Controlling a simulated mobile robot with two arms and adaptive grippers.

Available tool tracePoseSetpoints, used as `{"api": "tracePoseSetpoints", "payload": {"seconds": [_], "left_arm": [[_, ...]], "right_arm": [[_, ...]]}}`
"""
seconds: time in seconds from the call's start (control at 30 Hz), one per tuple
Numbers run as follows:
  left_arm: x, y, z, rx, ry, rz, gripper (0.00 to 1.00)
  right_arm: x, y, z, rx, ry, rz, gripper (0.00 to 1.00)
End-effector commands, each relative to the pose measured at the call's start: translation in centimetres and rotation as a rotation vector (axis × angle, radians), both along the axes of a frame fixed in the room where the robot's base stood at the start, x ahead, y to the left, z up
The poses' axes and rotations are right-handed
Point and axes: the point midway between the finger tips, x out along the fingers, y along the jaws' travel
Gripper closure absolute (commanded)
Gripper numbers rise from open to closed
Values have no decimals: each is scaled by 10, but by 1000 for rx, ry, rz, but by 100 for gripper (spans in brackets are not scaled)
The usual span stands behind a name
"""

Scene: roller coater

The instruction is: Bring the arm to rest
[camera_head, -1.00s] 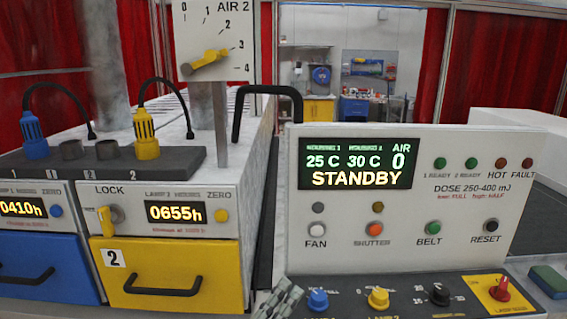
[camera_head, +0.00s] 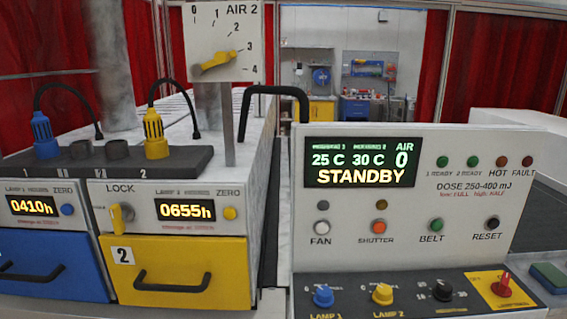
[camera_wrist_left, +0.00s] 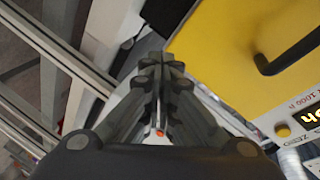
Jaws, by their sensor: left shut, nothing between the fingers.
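My left gripper (camera_wrist_left: 160,85) shows in the left wrist view with its two dark fingers together and nothing between them. It is beside the yellow drawer front (camera_wrist_left: 225,50) with its black handle (camera_wrist_left: 290,52), apart from it as far as I can tell. No gripper shows in the head view now. My right gripper is not in view. The control panel (camera_head: 470,215) has a display (camera_head: 360,163) reading STANDBY, 25 C, 30 C and AIR 0.
The yellow drawer (camera_head: 215,255) and blue drawer (camera_head: 50,262) are at the left, with black handles. Knobs line the panel's lower ledge, including a red one (camera_head: 503,285) on a yellow plate. A black bent handle (camera_head: 272,95) rises behind the panel. Red curtains (camera_head: 500,60) hang behind.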

Motion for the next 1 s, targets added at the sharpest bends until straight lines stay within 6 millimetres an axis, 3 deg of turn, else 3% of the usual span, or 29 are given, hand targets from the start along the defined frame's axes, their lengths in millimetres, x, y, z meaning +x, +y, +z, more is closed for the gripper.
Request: {"api": "tracePoseSetpoints", "payload": {"seconds": [0.1,0.3,0.5,0.7,1.0], "left_arm": [[-33,28,-42,-146,250,132,100],[-109,65,-99,-355,630,388,100],[-179,85,-127,-482,889,607,100],[-241,97,-138,-557,1078,801,100],[-226,94,-218,-538,1107,808,100]], "right_arm": [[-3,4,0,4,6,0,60],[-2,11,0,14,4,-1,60],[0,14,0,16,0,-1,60],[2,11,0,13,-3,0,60],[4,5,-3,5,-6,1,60]]}}
